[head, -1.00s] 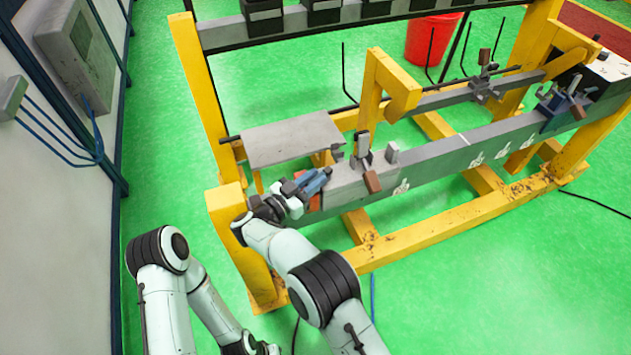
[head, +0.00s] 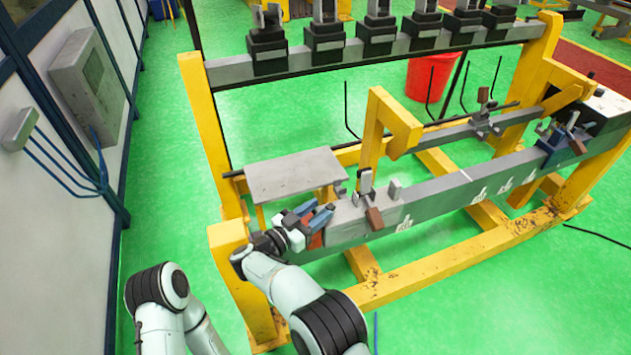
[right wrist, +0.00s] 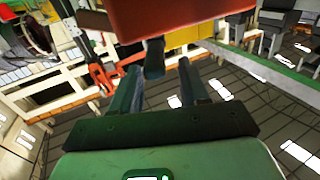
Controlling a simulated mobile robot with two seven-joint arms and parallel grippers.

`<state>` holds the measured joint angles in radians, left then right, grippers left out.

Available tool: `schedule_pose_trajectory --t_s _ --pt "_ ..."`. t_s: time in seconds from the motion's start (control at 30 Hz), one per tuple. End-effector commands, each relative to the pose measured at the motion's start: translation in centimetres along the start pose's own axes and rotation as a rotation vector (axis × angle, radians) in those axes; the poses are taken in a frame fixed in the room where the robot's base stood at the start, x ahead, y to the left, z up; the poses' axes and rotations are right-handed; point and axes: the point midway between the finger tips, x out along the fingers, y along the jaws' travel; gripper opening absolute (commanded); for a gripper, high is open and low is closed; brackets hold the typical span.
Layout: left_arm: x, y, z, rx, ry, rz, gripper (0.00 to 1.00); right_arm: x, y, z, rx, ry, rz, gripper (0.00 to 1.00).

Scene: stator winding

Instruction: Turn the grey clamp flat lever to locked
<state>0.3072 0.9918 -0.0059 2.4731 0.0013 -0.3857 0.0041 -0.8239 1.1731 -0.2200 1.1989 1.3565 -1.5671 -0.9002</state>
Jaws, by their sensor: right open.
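The grey clamp (head: 366,186) stands on the grey block near the left end of the long beam, with a brown handle (head: 375,218) hanging over the front side. My right gripper (head: 314,215) is open, its two blue fingers pointing right toward the beam's left end, just left of the clamp. In the right wrist view my right gripper (right wrist: 160,88) shows its fingers apart, with a short dark peg (right wrist: 154,58) between them under a red block (right wrist: 180,20). I cannot tell whether they touch the peg. My left gripper is out of frame.
A grey plate (head: 296,178) lies behind the right gripper. The yellow frame (head: 228,235) rises beside my right forearm. A blue clamp (head: 556,135) sits at the beam's far right end. A red bucket (head: 430,78) stands behind the frame. Green floor is free in front.

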Motion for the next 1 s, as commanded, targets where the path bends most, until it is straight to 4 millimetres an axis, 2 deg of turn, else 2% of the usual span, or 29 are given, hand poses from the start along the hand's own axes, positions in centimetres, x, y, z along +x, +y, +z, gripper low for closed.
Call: schedule_pose_trajectory --t_s 0.4,0.6,0.8,1.0 --pt "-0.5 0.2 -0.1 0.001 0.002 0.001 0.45 0.0 0.1 -10.5 0.006 -0.001 0.000 0.45" --pt "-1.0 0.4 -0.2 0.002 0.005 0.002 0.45 0.0 0.0 -14.9 0.004 -0.001 0.000 0.45" --pt "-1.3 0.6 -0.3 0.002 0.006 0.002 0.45 -0.1 0.0 -17.4 0.001 -0.001 -0.001 0.45" --pt "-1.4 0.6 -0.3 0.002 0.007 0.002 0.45 -0.1 0.0 -18.1 0.000 -0.001 -0.001 0.45"
